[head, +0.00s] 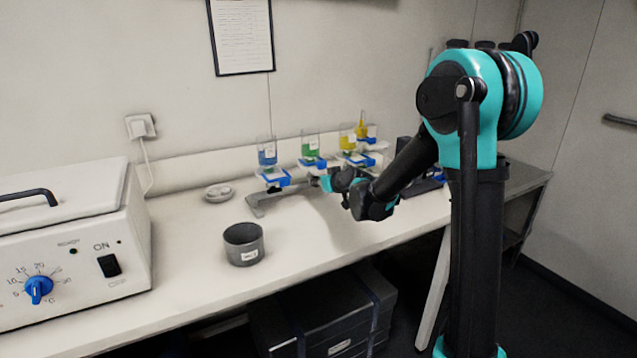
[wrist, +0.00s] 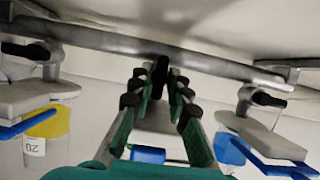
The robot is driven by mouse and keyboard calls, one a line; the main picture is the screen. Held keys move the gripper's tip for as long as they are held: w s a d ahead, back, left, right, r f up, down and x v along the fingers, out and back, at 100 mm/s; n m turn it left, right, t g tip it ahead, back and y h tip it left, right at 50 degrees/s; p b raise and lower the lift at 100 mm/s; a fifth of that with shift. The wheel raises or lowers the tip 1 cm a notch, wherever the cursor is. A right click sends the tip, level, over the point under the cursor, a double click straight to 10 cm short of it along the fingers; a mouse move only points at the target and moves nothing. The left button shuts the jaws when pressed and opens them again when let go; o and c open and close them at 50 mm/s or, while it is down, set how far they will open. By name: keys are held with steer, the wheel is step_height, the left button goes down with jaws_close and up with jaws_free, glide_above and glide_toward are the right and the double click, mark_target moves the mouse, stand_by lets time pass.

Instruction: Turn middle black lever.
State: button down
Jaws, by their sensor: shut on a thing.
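The middle black lever (wrist: 161,68) stands out from the grey metal rail (wrist: 108,40) in the wrist view, between two other black levers. My gripper (wrist: 158,88) has its fingers on both sides of this lever and is shut on it. In the head view my gripper (head: 327,184) is low at the front of the holders, in front of the green vessel (head: 310,145). My own arm hides the middle lever there. The left lever (wrist: 27,50) and the right lever (wrist: 265,98) stand apart from my fingers.
A blue vessel (head: 267,154) and a yellow vessel (head: 347,138) stand on either side of the green one. A grey pot (head: 244,245) stands at the bench front. A white incubator (head: 75,245) with a blue knob (head: 38,290) fills the left.

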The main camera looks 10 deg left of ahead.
stand_by(0.4)
steer(key=c, duration=1.6)
jaws_free()
steer(key=shift+s+d, duration=0.1)
steer(key=v, duration=1.1)
steer(key=shift+s+d+r, duration=0.15)
steer(key=shift+s+r, duration=0.05)
steer(key=shift+s, duration=0.1)
steer(key=shift+s, duration=0.1)
